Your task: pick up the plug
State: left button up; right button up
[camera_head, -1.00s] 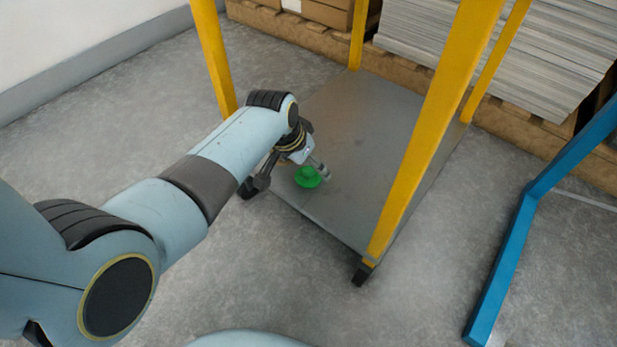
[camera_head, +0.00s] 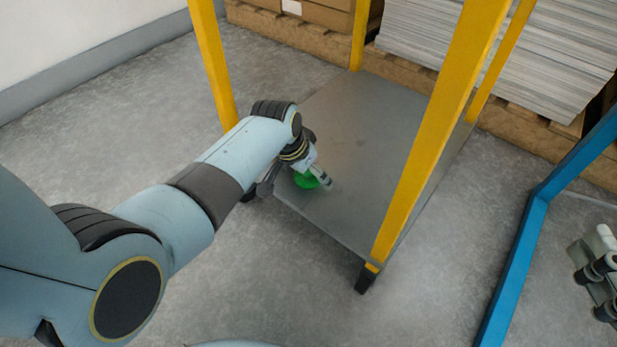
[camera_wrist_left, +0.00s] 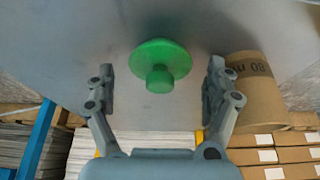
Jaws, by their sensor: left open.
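The green plug (camera_head: 304,181) is near the front left edge of the grey lower shelf of the yellow-legged cart, partly hidden by my left gripper (camera_head: 320,178). In the left wrist view the plug (camera_wrist_left: 160,62) shows a wide round flange and a short stub pointing towards the camera. My left gripper (camera_wrist_left: 161,80) is open, with one finger on each side of the plug and a gap to both. My right gripper (camera_head: 596,268) shows partly at the right edge of the head view, far from the plug; its jaws are unclear.
The cart's yellow legs (camera_head: 430,140) rise around the shelf (camera_head: 370,130). A blue frame (camera_head: 530,225) stands at the right. Stacked sheets (camera_head: 510,50) on pallets are behind. A cardboard tube (camera_wrist_left: 255,100) shows in the left wrist view. The rest of the shelf is clear.

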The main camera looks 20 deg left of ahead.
pick_arm(q)
jog(key=c, duration=1.1)
jog(key=shift+o, duration=0.2)
